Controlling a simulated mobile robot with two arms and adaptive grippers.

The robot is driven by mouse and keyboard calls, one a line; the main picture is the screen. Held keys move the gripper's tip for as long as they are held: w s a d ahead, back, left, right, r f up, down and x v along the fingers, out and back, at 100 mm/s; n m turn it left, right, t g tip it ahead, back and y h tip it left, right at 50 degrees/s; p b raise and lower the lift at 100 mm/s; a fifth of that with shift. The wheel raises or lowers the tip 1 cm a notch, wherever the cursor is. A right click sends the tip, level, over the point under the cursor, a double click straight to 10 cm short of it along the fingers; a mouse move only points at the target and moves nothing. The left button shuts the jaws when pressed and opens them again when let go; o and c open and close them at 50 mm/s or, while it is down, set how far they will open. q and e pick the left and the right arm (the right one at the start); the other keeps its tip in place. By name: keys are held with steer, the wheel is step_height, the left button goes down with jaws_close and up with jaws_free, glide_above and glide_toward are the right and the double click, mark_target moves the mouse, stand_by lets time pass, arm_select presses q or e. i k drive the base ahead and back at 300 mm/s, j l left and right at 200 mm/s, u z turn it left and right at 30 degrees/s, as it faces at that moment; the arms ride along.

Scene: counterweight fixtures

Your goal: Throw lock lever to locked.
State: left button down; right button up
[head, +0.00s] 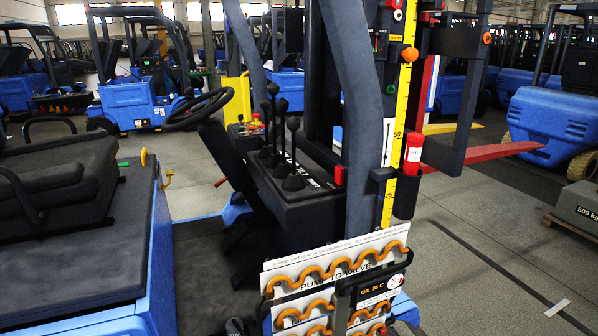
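Black-knobbed levers stand in a row on a dark console: a near one (293,150), a middle one (281,125) and a far one (266,115). All three look roughly upright. Neither of my grippers can be made out in the head view.
A black seat (60,185) and steering wheel (198,108) are at left. A mast with a yellow scale (398,120) and a red-capped cylinder (413,155) rise at right. A "PUMP TO VALVE" panel (335,282) with orange hoses stands in front. Grey floor (480,225) is open at right.

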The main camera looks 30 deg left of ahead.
mark_target(339, 171)
steer(key=i+u, duration=0.1)
steer(key=u, duration=0.35)
steer(key=i+l+u, duration=0.1)
steer(key=u, duration=0.35)
steer(key=i+l+u, duration=0.35)
steer(key=l, duration=0.2)
steer(key=i+l+u, duration=0.15)
steer(key=l, duration=0.15)
steer(key=i+l+u, duration=0.2)
steer(key=l, duration=0.15)
steer(key=l+u, duration=0.15)
steer(key=l, duration=0.2)
steer(key=i+l, duration=0.15)
steer(key=l, duration=0.25)
steer(key=i+l, duration=0.1)
steer(key=l, duration=0.35)
steer(key=i+l, duration=0.15)
steer(key=l, duration=0.25)
steer(key=i+l+u, duration=0.1)
steer(key=l, duration=0.3)
steer(key=i+l, duration=0.15)
steer(key=l, duration=0.3)
